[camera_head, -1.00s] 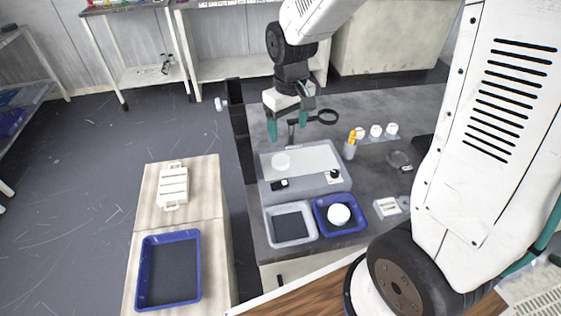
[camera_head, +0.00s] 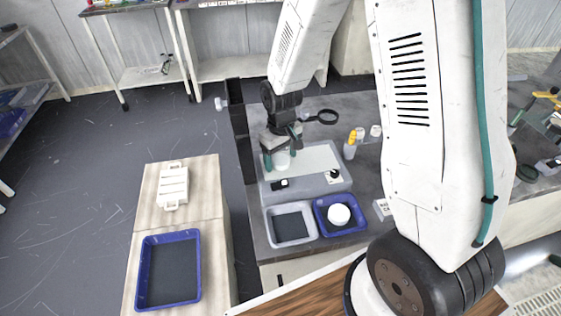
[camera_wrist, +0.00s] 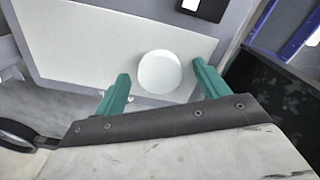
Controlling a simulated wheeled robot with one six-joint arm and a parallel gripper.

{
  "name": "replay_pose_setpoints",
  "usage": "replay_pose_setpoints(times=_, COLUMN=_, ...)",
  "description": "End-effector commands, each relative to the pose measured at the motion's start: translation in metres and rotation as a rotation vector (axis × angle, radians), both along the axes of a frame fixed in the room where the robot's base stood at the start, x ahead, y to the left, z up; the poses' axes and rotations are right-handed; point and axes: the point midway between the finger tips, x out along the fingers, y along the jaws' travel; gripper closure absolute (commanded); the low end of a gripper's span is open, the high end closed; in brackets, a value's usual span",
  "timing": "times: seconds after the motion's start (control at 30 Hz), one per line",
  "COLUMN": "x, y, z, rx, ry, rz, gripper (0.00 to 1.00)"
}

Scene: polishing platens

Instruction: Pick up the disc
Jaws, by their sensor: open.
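A round white disc (camera_wrist: 160,73) lies on the pale plate (camera_wrist: 80,55) of the grey polishing machine in the wrist view. In the head view the disc (camera_head: 282,160) shows partly between the fingers. My gripper (camera_wrist: 158,90) is open, its two teal fingers on either side of the disc's near edge in the wrist picture. In the head view my gripper (camera_head: 281,163) is low over the machine's plate (camera_head: 318,160). I cannot tell whether the fingertips touch the disc or plate.
A grey tray (camera_head: 291,240) and a blue tray (camera_head: 358,222) holding a white round piece (camera_head: 338,215) stand in front of the machine. A magnifier (camera_head: 327,117) and a cup with yellow items (camera_head: 350,150) stand close by. An empty blue tray (camera_head: 196,270) is at left.

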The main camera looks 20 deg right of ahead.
Motion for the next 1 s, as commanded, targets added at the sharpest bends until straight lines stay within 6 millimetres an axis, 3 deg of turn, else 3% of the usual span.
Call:
replay_pose_setpoints(times=0.23, x=0.0, y=0.0, z=-0.001, rx=0.0, ry=0.0, rz=-0.001, gripper=0.29)
replay_pose_setpoints(times=0.4, x=0.0, y=0.0, z=-0.001, rx=0.0, ry=-0.001, rz=-0.001, gripper=0.77)
replay_pose_setpoints(times=0.77, x=0.001, y=0.0, z=0.003, rx=0.001, ry=-0.002, rz=0.0, gripper=0.77)
replay_pose_setpoints(times=1.0, x=0.001, y=0.001, z=0.029, rx=0.0, ry=-0.005, rz=0.001, gripper=0.77)
